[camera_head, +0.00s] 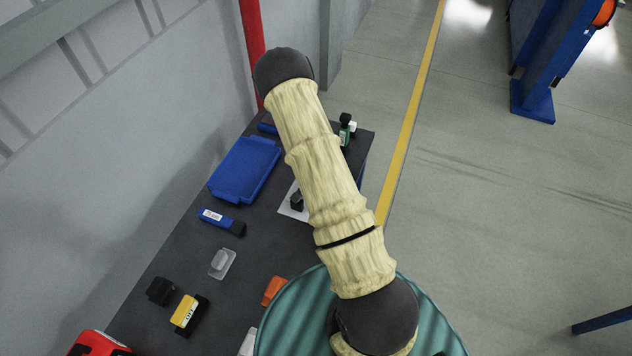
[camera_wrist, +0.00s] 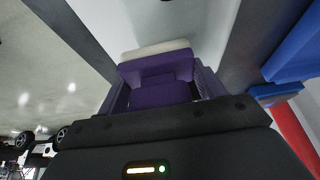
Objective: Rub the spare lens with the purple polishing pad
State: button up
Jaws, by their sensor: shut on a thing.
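The purple polishing pad (camera_wrist: 160,95) is between the fingers of my gripper (camera_wrist: 158,78) in the wrist view. My gripper is shut on it, and a pale whitish layer shows along the pad's far edge. In the head view my own arm hides the gripper and the pad. A clear, boxy piece on a pale base (camera_head: 222,263) lies on the dark table; it may be the spare lens, but I cannot tell for sure. I cannot make out any contact between the pad and a lens.
The dark table (camera_head: 190,250) holds a blue tray (camera_head: 243,170), a blue-and-black device (camera_head: 222,221), a yellow-and-black device (camera_head: 187,312), a black block (camera_head: 160,291), an orange piece (camera_head: 273,290) and a green bottle (camera_head: 345,133). A wall borders the left; open floor lies right.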

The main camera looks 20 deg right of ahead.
jog(key=shift+s, duration=0.1)
jog(key=shift+r+p, duration=1.95)
jog(key=shift+r, duration=1.05)
